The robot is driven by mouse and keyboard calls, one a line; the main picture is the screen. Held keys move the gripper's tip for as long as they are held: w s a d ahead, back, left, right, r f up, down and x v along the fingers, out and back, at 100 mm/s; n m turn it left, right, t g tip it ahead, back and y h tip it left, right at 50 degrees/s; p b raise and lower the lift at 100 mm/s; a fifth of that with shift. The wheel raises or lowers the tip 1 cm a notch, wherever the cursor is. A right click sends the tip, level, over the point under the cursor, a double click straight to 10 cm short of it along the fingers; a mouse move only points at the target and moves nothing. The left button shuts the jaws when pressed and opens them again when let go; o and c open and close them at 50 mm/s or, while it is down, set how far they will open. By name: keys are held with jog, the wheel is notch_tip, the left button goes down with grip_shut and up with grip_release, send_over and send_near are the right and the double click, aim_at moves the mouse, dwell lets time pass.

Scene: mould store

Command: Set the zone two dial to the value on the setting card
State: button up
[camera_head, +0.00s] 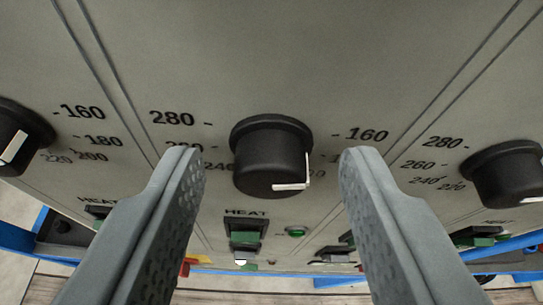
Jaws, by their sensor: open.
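A black round dial (270,160) with a white pointer mark stands out from the grey panel in the middle of the view. Its pointer is toward the lower right, on the side of the 160 end of the scale; the exact value cannot be read. Numbers 280, 240 and 160 show around it, and others are partly covered by my fingers. My gripper (272,165) is open, one finger on each side of this dial, with gaps on both sides. No zone label and no setting card are in view.
Similar dials stand at the left edge (18,140) and right edge (506,175). Below the middle dial are a green HEAT switch (245,237) and a small green lamp (296,231). Blue frame parts (510,245) and a plank floor show at the bottom.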

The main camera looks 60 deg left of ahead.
jog(key=shift+c, duration=0.5)
grip_shut()
jog(key=shift+w+m+g+y, duration=0.2)
jog(key=shift+m+g+y, duration=0.1)
jog(key=shift+m+g, duration=0.65)
jog(key=m+g, duration=0.1)
jog(key=m, duration=0.1)
jog(key=shift+w+d+m+y, duration=0.1)
jog(key=shift+m+y, duration=0.25)
jog(key=shift+y, duration=0.05)
jog(key=m, duration=0.1)
jog(key=m+g+y, duration=0.1)
jog(key=m, duration=0.1)
jog(key=m+g+y, duration=0.1)
jog(key=m, duration=0.1)
jog(key=shift+w+f, duration=0.15)
jog(key=shift+f, duration=0.1)
